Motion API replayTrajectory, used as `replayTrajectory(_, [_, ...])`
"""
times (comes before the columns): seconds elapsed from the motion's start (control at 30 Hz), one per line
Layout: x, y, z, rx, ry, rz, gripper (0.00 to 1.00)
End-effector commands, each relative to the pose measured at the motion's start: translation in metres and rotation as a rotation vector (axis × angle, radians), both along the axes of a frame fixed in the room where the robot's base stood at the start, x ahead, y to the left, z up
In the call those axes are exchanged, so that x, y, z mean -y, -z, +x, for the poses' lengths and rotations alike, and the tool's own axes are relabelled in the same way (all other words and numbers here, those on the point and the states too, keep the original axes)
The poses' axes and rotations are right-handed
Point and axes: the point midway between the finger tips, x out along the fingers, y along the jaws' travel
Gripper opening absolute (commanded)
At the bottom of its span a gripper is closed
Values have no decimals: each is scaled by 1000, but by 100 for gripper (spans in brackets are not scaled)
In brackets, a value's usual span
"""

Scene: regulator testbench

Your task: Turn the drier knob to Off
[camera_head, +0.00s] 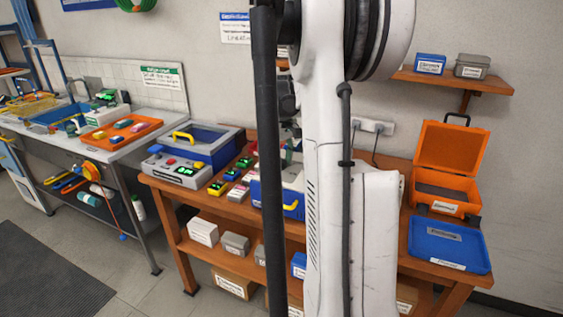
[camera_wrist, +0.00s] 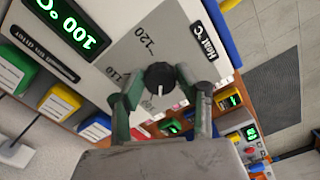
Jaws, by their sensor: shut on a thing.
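In the wrist view a round black knob (camera_wrist: 159,77) with a white pointer line sits on a grey dial plate (camera_wrist: 120,50) marked 110 and 120. The pointer line faces the bottom of the picture, toward my gripper's palm. No Off mark is readable. A "Heat °C" label (camera_wrist: 203,38) is beside the dial, and a green display (camera_wrist: 68,25) reads 100 °C. My gripper (camera_wrist: 158,83) has one finger on each side of the knob and is shut on it. In the head view my arm hides the gripper and knob.
In the head view a wooden bench (camera_head: 215,205) carries a blue-lidded machine (camera_head: 195,145), small boxes with green displays (camera_head: 232,174), an open orange case (camera_head: 449,165) and a blue tray (camera_head: 450,245). A metal table (camera_head: 120,145) stands left. Floor is clear in front.

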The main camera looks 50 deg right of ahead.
Motion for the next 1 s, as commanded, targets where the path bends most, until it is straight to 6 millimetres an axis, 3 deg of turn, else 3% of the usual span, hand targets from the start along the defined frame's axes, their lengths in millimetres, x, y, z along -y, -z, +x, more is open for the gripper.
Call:
replayTrajectory(0.6, [2,0,0,1,-580,-1,7])
replayTrajectory(1.0, [3,-1,1,1,-857,-1,7])
